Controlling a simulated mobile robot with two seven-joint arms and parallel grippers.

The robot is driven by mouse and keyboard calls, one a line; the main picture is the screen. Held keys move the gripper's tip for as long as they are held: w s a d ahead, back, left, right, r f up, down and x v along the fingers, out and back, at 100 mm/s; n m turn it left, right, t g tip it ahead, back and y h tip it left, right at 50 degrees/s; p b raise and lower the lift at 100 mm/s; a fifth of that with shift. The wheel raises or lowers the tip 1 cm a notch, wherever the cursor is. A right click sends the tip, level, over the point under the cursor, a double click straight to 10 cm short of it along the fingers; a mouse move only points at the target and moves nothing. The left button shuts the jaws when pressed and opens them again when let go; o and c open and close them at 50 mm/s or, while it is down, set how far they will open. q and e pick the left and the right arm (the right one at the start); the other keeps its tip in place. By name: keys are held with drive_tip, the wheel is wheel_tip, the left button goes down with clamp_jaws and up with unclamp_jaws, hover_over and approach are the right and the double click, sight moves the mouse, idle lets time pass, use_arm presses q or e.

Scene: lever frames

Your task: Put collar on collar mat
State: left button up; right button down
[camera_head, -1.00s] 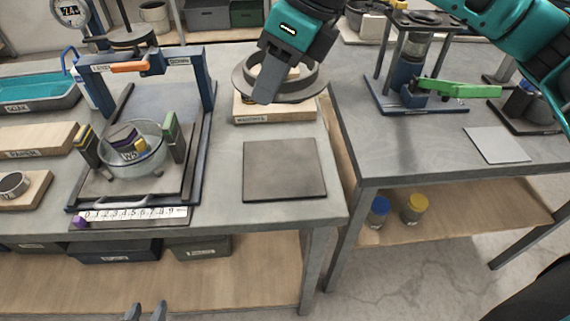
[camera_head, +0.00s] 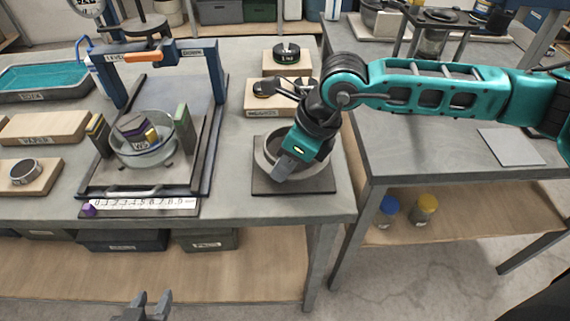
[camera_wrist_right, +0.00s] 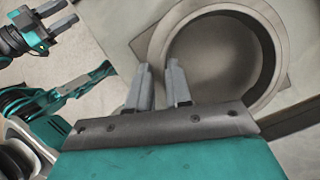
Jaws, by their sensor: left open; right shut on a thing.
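The collar (camera_head: 267,152) is a grey open ring. In the head view it is level over the dark square collar mat (camera_head: 322,182), seemingly resting on it, within its outline. My right gripper (camera_head: 280,172) points down at the collar's front and is shut on its wall, hiding part of the ring. In the right wrist view the fingers (camera_wrist_right: 160,88) straddle the wall of the collar (camera_wrist_right: 268,60). My left gripper (camera_head: 146,308) is open and empty at the bottom of the head view, away from the table; it also shows in the right wrist view (camera_wrist_right: 52,28).
A blue-framed press (camera_head: 213,90) with a glass bowl (camera_head: 160,157) stands left of the mat. Wooden blocks (camera_head: 262,98) with small dark parts stand behind it. A second table with a pale plate (camera_head: 510,147) is to the right, across a narrow gap.

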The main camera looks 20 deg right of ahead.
drive_tip(key=shift+f, duration=0.4)
drive_tip(key=shift+f+b, duration=0.6)
drive_tip(key=shift+b, duration=0.15)
drive_tip(key=c, duration=1.1)
unclamp_jaws()
drive_tip(key=shift+o, duration=0.2)
drive_tip(key=shift+d, duration=0.1)
